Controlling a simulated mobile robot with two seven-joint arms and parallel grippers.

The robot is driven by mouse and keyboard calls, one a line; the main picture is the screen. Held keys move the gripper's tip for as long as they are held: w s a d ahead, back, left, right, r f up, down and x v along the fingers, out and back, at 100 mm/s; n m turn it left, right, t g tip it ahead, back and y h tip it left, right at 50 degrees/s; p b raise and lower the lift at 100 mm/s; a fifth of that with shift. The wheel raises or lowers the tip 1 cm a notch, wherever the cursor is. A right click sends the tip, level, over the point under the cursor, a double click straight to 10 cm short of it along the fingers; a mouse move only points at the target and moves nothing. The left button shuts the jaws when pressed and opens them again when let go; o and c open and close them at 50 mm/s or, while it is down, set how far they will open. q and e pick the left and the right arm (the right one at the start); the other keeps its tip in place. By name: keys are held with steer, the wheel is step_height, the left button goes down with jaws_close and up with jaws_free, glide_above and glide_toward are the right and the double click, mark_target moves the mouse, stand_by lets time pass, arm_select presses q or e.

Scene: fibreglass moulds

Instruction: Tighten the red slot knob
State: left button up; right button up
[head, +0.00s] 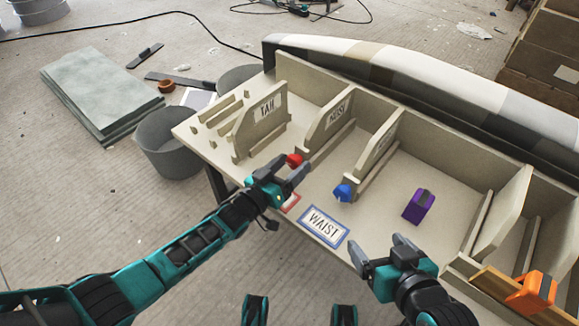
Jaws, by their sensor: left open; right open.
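The red knob (294,160) sits low at the front end of the divider board labelled NOSE (330,122) in the head view. My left gripper (292,168) is open, with its fingertips close in front of the red knob. The lower part of the knob is partly hidden by the fingers, and I cannot tell whether they touch it or whether its slot faces me. My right gripper (377,250) is open and empty over the table's front edge, right of the WAIST label (324,226).
A blue knob (343,192) stands right of the red one. A purple block (419,206) lies on the pale table (385,222), and an orange block (534,291) is at the lower right. Upright divider boards split the table. A grey bin (168,150) stands left.

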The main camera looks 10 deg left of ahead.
arm_select(q)
steer(key=shift+c, duration=0.4)
steer(key=c, duration=1)
arm_select(e)
steer(key=shift+d+f, duration=0.15)
steer(key=shift+f, duration=0.05)
arm_select(q)
steer(key=shift+m, duration=0.7)
steer(key=m, duration=0.2)
steer(key=shift+m, duration=0.4)
arm_select(e)
steer(key=shift+r, duration=0.1)
arm_select(q)
steer(key=shift+a+m+b, duration=0.1)
steer(key=shift+m+b, duration=0.2)
steer(key=shift+m, duration=1)
arm_select(e)
steer(key=shift+f, duration=0.2)
